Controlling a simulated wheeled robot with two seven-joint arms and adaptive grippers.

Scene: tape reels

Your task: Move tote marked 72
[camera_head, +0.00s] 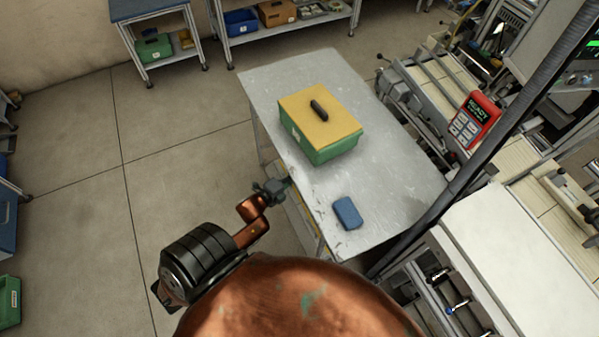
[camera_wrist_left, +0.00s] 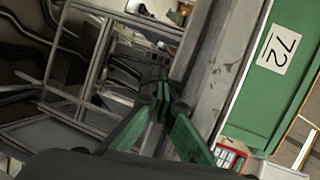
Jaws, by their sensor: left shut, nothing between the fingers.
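A green tote (camera_head: 318,153) with a yellow lid (camera_head: 318,118) and a black handle on top sits on the metal table. In the left wrist view the green tote (camera_wrist_left: 262,92) fills the right side, and its white label (camera_wrist_left: 279,48) reads 72. My left gripper (camera_head: 284,186) is at the table's left edge, in front of the tote and apart from it. In the left wrist view its green fingers (camera_wrist_left: 163,92) are shut with nothing between them. My right gripper is not in view.
The grey metal table (camera_head: 400,190) also bears a blue object (camera_head: 347,213) near its front. A red device (camera_head: 474,121) reading READY stands among machinery at right. Shelves with bins (camera_head: 241,21) stand at the back. The floor (camera_head: 185,125) at left is clear.

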